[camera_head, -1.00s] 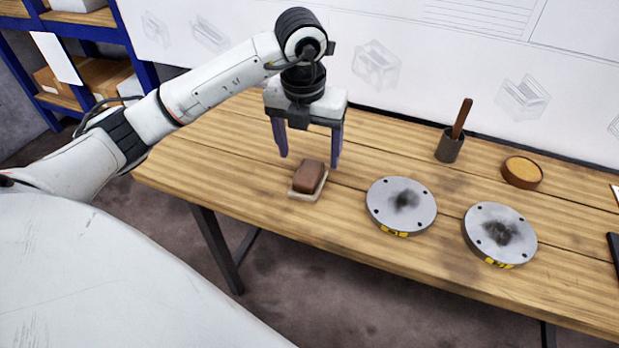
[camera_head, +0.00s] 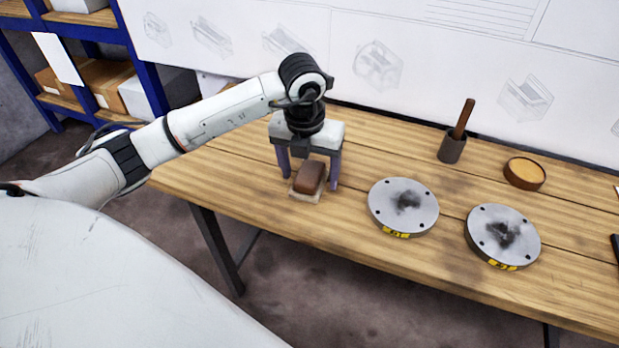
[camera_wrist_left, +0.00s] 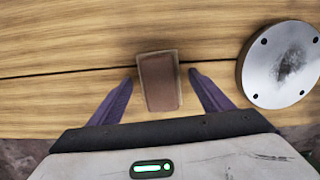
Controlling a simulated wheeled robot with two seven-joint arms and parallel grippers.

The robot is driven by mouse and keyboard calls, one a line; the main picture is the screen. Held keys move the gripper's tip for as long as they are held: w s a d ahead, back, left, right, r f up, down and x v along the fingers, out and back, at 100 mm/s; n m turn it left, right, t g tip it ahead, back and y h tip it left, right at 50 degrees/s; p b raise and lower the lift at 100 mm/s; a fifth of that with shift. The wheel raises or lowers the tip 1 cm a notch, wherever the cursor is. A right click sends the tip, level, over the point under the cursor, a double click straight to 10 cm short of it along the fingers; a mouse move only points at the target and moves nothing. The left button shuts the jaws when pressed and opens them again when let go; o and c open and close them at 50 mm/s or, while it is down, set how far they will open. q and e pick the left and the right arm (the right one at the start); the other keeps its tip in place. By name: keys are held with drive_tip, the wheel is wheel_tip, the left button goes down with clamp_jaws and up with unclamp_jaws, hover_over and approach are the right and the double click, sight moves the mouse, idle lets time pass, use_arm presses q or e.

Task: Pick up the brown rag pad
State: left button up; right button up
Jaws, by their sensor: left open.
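The brown rag pad (camera_head: 310,177) lies on a small pale base (camera_head: 304,196) on the wooden table. It also shows in the left wrist view (camera_wrist_left: 162,84), between the two fingers. My left gripper (camera_head: 310,182) is open and pointing down, with one purple finger to each side of the pad. In the left wrist view my left gripper (camera_wrist_left: 162,82) has a gap on both sides of the pad, and neither finger appears to touch it. My right gripper is not in view.
Two round metal discs with dark smudges, one nearer (camera_head: 403,207) and one farther right (camera_head: 502,236), lie right of the pad. A dark cup with a wooden handle (camera_head: 452,148) and a round dish (camera_head: 524,173) stand behind. The table's left end (camera_head: 185,180) is clear.

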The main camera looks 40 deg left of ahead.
sight(309, 172)
use_arm(q)
drive_tip(key=shift+f, duration=0.25)
drive_tip(key=shift+c, duration=0.2)
drive_tip(key=c, duration=1.1)
drive_tip(key=shift+r, duration=0.1)
wheel_tip(309, 172, up, 10)
drive_tip(key=shift+r+p, duration=0.2)
drive_tip(key=shift+p, duration=0.45)
